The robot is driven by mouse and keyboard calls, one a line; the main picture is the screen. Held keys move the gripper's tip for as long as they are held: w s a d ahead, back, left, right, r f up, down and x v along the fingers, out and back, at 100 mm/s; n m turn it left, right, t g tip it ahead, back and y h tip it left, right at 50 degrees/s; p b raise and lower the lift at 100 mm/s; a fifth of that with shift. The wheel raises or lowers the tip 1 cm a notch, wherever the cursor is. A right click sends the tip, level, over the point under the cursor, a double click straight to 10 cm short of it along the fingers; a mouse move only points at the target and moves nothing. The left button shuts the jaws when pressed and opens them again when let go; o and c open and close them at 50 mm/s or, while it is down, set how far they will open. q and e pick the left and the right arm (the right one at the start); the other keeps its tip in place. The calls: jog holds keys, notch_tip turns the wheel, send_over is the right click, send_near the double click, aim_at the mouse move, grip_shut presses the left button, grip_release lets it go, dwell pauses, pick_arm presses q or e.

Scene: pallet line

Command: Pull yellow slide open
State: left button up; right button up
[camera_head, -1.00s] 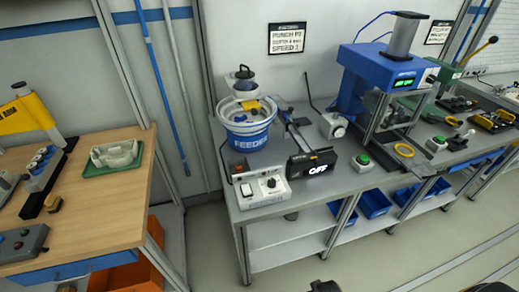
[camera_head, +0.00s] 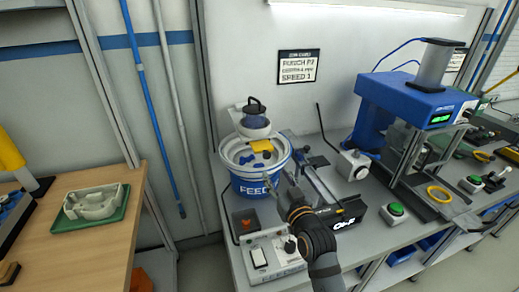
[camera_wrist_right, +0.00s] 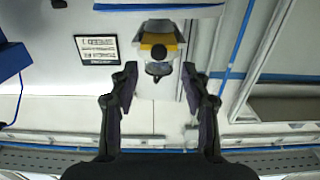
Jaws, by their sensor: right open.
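The yellow slide (camera_head: 262,146) is a small yellow plate under the white hopper with the dark knob (camera_head: 256,110), above the feeder bowl. In the right wrist view the yellow slide (camera_wrist_right: 160,42) is a yellow band across the hopper, beyond my fingertips. The blue and white feeder (camera_head: 258,186) stands at the left end of the grey bench. My right gripper (camera_head: 287,181) is in front of the feeder, below and to the right of the slide, apart from it. In the wrist view its jaws (camera_wrist_right: 160,80) are open and empty. My left gripper is out of view.
A control box (camera_head: 270,257) and a dark display unit (camera_head: 338,218) are close to my right arm. A blue press (camera_head: 415,100) stands to the right. A wooden table (camera_head: 95,235) is at the left. The wall sign (camera_head: 298,66) hangs behind.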

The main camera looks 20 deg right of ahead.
aim_at(267, 156)
jog(key=w+p, duration=0.1)
jog(key=w, duration=0.1)
jog(key=w+r, duration=0.1)
jog(key=w, duration=0.2)
jog(key=shift+w+a+p, duration=0.1)
jog(key=shift+w+p, duration=0.05)
jog(key=shift+p, duration=0.25)
jog(key=w, duration=0.2)
jog(key=shift+w, duration=0.55)
jog(key=shift+c, duration=0.6)
jog(key=c, duration=0.7)
grip_shut()
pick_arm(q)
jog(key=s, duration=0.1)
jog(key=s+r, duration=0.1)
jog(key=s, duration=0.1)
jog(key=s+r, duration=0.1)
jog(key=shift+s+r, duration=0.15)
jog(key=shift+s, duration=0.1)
